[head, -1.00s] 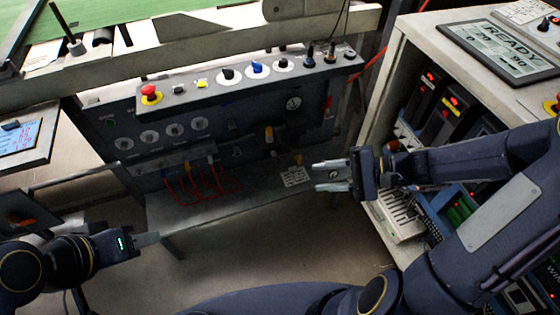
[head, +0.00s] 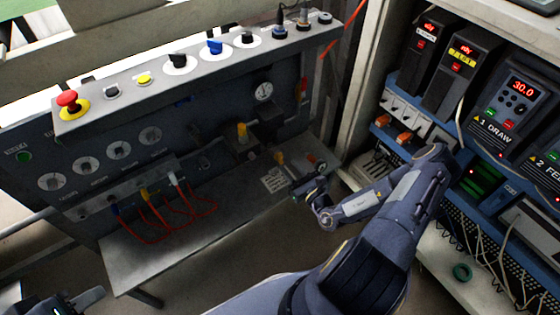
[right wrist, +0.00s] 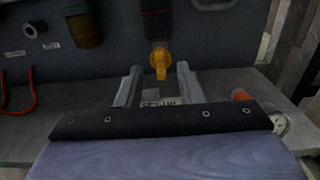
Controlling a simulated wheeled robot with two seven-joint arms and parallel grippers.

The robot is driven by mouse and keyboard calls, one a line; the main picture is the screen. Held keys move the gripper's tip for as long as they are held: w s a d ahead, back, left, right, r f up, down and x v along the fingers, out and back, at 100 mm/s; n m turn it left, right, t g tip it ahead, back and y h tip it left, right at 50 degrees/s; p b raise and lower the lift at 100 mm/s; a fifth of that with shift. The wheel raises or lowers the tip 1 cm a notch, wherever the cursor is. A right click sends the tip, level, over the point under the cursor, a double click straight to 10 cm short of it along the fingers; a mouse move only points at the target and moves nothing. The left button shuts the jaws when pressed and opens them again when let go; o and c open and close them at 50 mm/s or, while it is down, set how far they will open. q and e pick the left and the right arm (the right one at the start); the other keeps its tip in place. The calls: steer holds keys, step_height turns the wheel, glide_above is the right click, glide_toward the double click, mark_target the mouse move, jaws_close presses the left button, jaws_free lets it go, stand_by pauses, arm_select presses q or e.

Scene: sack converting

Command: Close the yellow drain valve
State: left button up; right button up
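The yellow drain valve (head: 280,158) is low on the dark panel, just above the grey shelf. In the right wrist view its yellow handle (right wrist: 160,62) hangs down below a dark fitting. My right gripper (right wrist: 159,72) is open, its two fingers apart on either side of the handle in that picture. I cannot tell whether they touch it. In the head view my right gripper (head: 309,186) is at the shelf's right end, close to the valve and partly hidden by its own wrist. My left gripper (head: 88,299) is at the bottom left, away from the panel; its opening is unclear.
A white label (head: 274,181) lies by the valve. An orange knob (right wrist: 241,95) sits right of my right fingers. An amber bowl (right wrist: 84,28) hangs to the left. Red cables (head: 165,222) loop over the shelf (head: 150,268). A drive cabinet (head: 350,120) stands at right.

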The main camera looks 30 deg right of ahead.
mark_target(282, 159)
steer(key=w, duration=0.2)
steer(key=w+b, duration=0.1)
steer(key=w, duration=0.2)
steer(key=shift+a, duration=0.2)
steer(key=shift+c, duration=0.2)
